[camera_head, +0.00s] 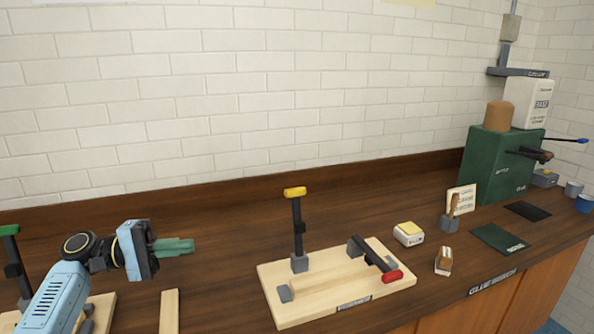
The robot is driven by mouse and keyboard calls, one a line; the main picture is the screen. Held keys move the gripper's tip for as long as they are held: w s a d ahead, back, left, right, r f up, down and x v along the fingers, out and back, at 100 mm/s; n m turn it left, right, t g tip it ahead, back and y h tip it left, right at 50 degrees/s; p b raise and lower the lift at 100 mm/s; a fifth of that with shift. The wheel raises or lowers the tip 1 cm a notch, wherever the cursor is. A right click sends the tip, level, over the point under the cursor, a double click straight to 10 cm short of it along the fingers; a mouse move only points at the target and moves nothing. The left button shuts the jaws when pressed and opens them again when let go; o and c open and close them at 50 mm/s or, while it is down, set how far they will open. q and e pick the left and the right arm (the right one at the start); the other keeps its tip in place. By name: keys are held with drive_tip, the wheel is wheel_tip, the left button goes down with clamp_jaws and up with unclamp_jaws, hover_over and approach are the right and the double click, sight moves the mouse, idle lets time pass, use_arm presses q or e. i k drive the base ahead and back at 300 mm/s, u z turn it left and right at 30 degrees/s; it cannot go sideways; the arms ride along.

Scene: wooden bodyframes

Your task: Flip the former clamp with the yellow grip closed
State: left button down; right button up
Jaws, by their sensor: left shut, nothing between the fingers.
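The yellow grip (295,193) tops a dark clamp lever (298,230) that stands upright on the pale wooden former board (330,287). A second clamp with a red grip (392,277) lies low toward the board's right front. A pale wood strip (325,282) lies on the board between the clamps. My left gripper (192,245) is shut and empty, left of the yellow-grip lever and apart from it, with its green fingers pointing right. My right gripper is not in view.
Another board with a green-grip upright clamp (9,231) is at the far left, partly behind my left arm. A loose wood strip (169,312) lies near the front. A glue machine (497,165), small containers and dark mats fill the right. A brick wall stands behind.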

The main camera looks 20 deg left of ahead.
sight(295, 193)
drive_tip(key=i, duration=0.85)
